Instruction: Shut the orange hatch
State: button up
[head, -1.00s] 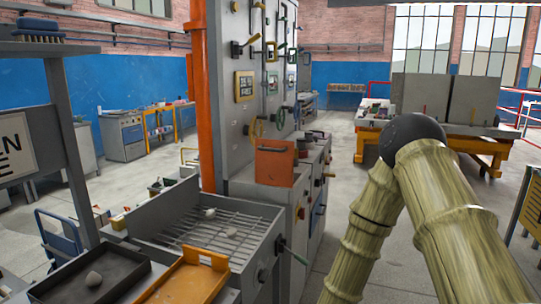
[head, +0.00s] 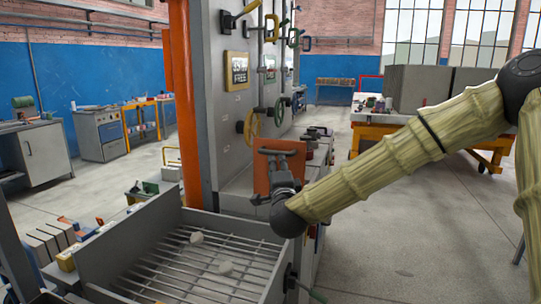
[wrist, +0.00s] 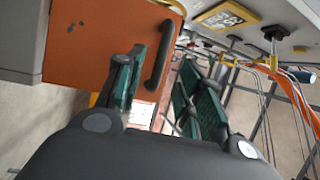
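The orange hatch (head: 265,178) stands out from the side of the grey cabinet and looks swung open. In the wrist view the hatch (wrist: 85,45) fills the upper left, with a dark bar handle (wrist: 159,55) near its right edge. My gripper (head: 277,158) is in front of the hatch and hides part of it in the head view. In the wrist view my gripper (wrist: 162,80) is open, its two green-padded fingers apart. The handle shows beyond the gap between the fingers, closer to the left one. I cannot tell whether either finger touches it.
A grey tray with a wire rack (head: 205,262) holding a few stones lies below the hatch. An orange post (head: 186,110) rises left of the cabinet. Valves and levers (head: 251,125) stick out from the cabinet. The floor (head: 385,220) at right is clear.

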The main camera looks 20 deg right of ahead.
aim_at(276, 155)
jog(key=x, duration=0.2)
jog(key=p+x, duration=0.1)
jog(key=x, duration=0.4)
jog(key=shift+w+d, duration=0.2)
jog(key=shift+d, duration=0.15)
jog(key=shift+w+d+r+p, duration=0.1)
jog(key=shift+d+r+p, duration=0.05)
jog(key=shift+r+p, duration=0.2)
jog(key=shift+w, duration=0.25)
jog(key=shift+w+f, duration=0.15)
jog(key=shift+w, duration=0.45)
jog(key=shift+s, duration=0.15)
grip_shut()
